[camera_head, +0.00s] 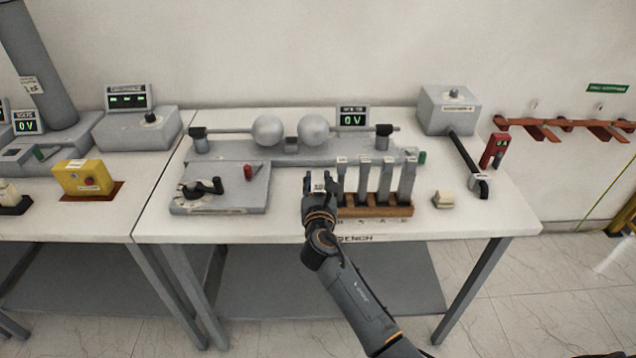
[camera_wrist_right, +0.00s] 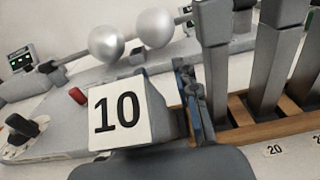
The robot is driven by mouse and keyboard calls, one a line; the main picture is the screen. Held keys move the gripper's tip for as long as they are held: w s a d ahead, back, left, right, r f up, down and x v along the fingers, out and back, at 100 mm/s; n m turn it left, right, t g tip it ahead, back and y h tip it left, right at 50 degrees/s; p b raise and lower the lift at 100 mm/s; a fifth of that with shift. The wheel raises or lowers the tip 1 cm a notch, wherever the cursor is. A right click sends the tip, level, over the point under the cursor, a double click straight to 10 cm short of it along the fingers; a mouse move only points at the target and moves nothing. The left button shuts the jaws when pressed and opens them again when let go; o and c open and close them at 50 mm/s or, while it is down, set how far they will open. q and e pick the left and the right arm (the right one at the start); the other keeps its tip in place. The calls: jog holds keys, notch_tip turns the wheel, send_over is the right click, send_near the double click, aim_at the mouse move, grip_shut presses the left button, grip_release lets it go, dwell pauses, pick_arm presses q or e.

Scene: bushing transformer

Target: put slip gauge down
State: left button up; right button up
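The slip gauge, a grey block with a white label reading 10 (camera_wrist_right: 118,114), is in my right gripper (camera_head: 320,182). In the head view its pale label (camera_head: 319,188) shows between the two fingers. In the right wrist view one dark finger (camera_wrist_right: 192,100) lies along its right side; the other finger is hidden. The gauge is at the left end of the wooden rack (camera_head: 376,211); whether it touches the rack or the bench is unclear. Several tall grey gauges (camera_head: 385,182) stand upright in the rack. My left gripper is not in view.
The sphere-gap device (camera_head: 267,130) with its 0 V display (camera_head: 353,117) stands behind. A grey control box with a black handle (camera_head: 222,187) is to the left. The bench front (camera_head: 220,228) is clear.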

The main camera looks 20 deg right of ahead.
jog(key=v, duration=1.2)
jog(key=shift+b, duration=0.35)
jog(key=s+f+m+g+y, duration=0.1)
jog(key=s+f+m+g, duration=0.25)
jog(key=f, duration=0.85)
jog(key=s+f+m+g+y, duration=0.2)
jog(key=s+f+m, duration=0.25)
jog(key=f, duration=0.65)
jog(key=s+f+m+g+y, duration=0.1)
jog(key=s+f+m+g, duration=0.25)
jog(key=f, duration=0.85)
jog(key=s+d+f+m+g, duration=0.2)
jog(key=s+f+m, duration=0.4)
jog(key=s, duration=0.6)
jog(key=s+d+f+m+g, duration=0.2)
jog(key=s+f+m, duration=0.4)
jog(key=s, duration=0.7)
jog(key=s+d+f+m+g, duration=0.2)
jog(key=s+f+m, duration=0.5)
jog(key=s, duration=0.5)
jog(key=shift+s+d+f+g+y, duration=0.3)
jog(key=shift+d+f+g+y, duration=0.15)
jog(key=shift+f, duration=0.55)
